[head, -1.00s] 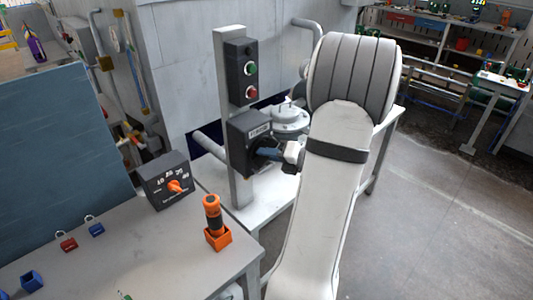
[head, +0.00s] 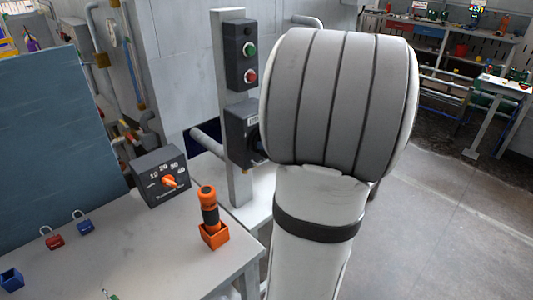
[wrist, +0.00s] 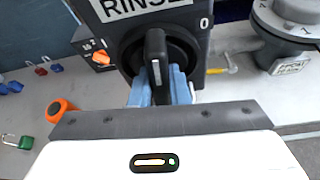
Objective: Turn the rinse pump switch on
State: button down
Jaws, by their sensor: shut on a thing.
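The rinse pump switch is a black box (wrist: 205,45) with a white label reading "RINSE" and a "0" mark at its upper right in the wrist view.
A panel with a green and a red button (head: 242,56) is above the switch on the same post. On the bench at left are a dial box (head: 150,185) with an orange knob, an orange-black tool in an orange holder (head: 213,237), and padlocks (head: 85,228).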

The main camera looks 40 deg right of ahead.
jog(key=shift+n+b, duration=0.4)
jog(key=shift+b, duration=0.25)
jog(key=shift+r+h, duration=0.1)
jog(key=shift+h, duration=0.2)
jog(key=c, duration=1.4)
grip_release()
jog(key=v, duration=0.7)
jog(key=shift+s+r, duration=0.1)
jog(key=shift+s, duration=0.3)
